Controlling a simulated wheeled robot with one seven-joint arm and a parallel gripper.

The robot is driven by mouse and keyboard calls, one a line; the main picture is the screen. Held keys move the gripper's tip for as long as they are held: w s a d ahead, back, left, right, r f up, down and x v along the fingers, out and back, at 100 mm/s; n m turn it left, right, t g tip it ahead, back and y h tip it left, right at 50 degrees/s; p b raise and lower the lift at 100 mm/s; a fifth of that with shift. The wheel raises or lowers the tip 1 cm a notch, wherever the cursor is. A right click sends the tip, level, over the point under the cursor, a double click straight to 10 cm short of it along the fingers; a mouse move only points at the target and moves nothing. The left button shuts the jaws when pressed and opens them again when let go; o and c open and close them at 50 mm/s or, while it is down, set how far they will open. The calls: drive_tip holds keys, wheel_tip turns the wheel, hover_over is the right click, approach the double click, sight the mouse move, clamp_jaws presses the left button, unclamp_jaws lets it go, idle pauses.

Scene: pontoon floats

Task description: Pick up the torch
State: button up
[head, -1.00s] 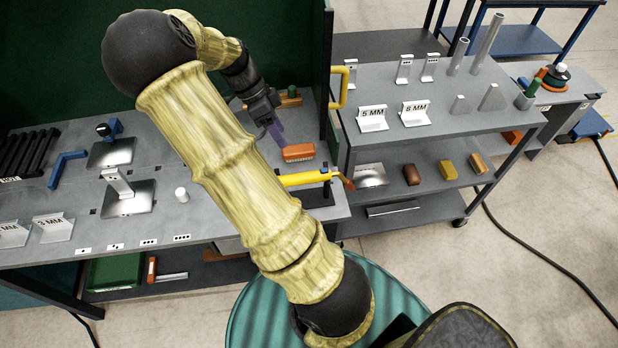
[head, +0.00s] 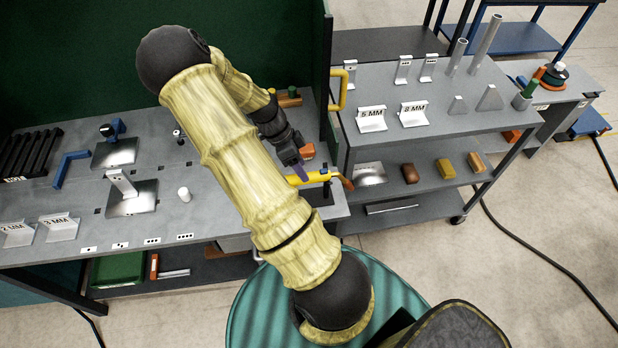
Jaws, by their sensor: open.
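The torch (head: 310,178) appears to be the yellow tube with an orange-brown end that lies across a dark stand (head: 320,194) at the right front end of the grey bench.
An orange brush (head: 307,151) lies just behind my gripper. A yellow handle (head: 339,90) stands by the green panel edge at right. A grey cart (head: 440,90) with brackets and tubes stands to the right. A white cylinder (head: 185,194) stands on the bench at left.

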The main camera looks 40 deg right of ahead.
drive_tip(key=shift+s+d+f+p, duration=0.1)
drive_tip(key=shift+s+f+p, duration=0.25)
drive_tip(key=shift+p, duration=0.05)
drive_tip(key=p+x, duration=0.1)
drive_tip(key=x, duration=0.2)
drive_tip(key=shift+s+d+f, duration=0.1)
drive_tip(key=shift+s+f, duration=0.05)
drive_tip(key=shift+f, duration=0.45)
drive_tip(key=shift+s, duration=0.15)
drive_tip(key=shift+r, duration=0.1)
drive_tip(key=c, duration=1.1)
